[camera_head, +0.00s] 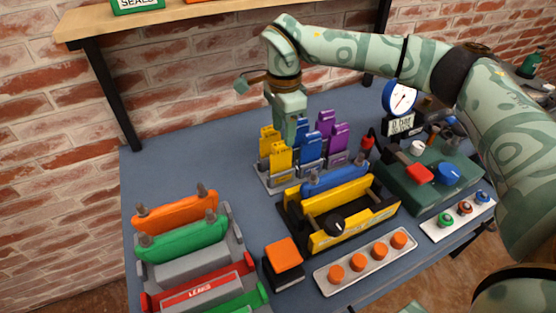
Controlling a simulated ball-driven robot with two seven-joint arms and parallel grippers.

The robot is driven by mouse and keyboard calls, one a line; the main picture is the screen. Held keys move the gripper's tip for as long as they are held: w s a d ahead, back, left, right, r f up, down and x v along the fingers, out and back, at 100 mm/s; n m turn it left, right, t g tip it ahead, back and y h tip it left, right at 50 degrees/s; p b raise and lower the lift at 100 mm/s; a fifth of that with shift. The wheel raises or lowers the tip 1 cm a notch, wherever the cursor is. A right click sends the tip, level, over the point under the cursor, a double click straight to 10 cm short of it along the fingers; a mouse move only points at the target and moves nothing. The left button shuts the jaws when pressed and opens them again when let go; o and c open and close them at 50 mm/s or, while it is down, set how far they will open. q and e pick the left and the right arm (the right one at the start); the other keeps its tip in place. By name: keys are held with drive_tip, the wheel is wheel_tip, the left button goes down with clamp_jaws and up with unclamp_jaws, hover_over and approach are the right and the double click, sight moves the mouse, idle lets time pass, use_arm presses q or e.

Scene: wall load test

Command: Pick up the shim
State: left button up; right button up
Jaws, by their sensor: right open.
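Several upright tags in yellow (281,160), blue (311,148) and purple (338,138) stand in a grey rack (277,184) near the middle of the bench. They look like shims, but I cannot tell which one the task means. My right gripper (288,134) points down over the rack's back left part, close to the yellow and blue tags, and hides part of them. It is open, and I see nothing held in it. I cannot tell whether its fingertips touch a tag. My left gripper is not in view.
A yellow-and-black fixture (353,216) with a blue bar stands in front of the rack. A dark green tray (423,196) with tools is at right, by a gauge (399,97). Orange and green bars (183,242) lie left. Bare bench (170,150) lies left of the rack.

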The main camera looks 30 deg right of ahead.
sight(283, 157)
wheel_tip(283, 157, down, 4)
drive_tip(key=shift+w+r+b, duration=0.1)
drive_tip(key=shift+b, duration=0.25)
drive_tip(key=shift+f, duration=0.4)
wheel_tip(283, 157, down, 5)
drive_tip(key=shift+f+b, duration=0.1)
drive_tip(key=shift+b, duration=1.15)
clamp_jaws()
